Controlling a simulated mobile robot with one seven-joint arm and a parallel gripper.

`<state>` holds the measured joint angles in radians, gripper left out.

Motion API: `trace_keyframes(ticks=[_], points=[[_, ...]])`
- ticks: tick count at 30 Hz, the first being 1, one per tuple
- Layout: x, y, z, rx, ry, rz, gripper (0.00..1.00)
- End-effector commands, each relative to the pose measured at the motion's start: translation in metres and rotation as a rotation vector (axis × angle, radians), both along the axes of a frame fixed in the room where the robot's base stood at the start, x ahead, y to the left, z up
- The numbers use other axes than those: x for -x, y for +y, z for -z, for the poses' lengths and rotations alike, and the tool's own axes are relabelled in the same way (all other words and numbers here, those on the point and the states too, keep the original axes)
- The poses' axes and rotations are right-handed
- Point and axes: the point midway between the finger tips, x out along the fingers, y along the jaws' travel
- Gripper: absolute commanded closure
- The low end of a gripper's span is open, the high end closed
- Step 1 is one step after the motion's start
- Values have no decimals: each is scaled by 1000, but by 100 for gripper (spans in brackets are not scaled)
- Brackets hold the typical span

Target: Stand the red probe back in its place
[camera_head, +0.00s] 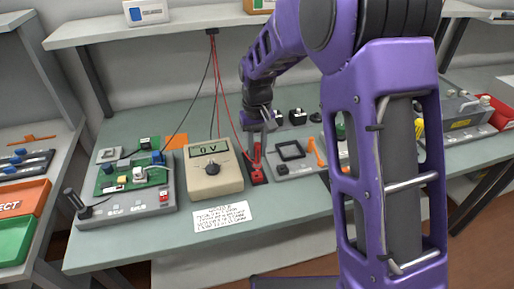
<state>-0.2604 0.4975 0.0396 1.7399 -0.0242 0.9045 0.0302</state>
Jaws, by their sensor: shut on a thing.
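My gripper (262,130) points down just right of the multimeter and is shut on the red probe (257,153). The probe hangs roughly upright below the fingers, its top partly hidden by them. The red holder (259,177) stands on the bench directly under the probe. The probe's lower end is at or just above the holder; I cannot tell whether it is inside. The beige multimeter (217,177) reads "0 V". Red leads (222,88) run from the shelf bracket down toward the gripper and meter.
A grey fixture with a green circuit board (128,178) stands on the left, with a black holder (76,203) at its corner. A printed card (221,216) lies in front of the meter. A grey tray (294,163) lies right of the holder. My arm hides much of the right bench.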

Motion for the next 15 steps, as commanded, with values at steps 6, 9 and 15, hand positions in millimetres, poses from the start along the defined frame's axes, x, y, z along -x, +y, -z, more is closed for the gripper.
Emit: trace_keyframes(ticks=[6,9,15], points=[[0,0,0,0,0,0,100],[0,0,0,0,0,0,100],[0,0,5,0,0,0,100]])
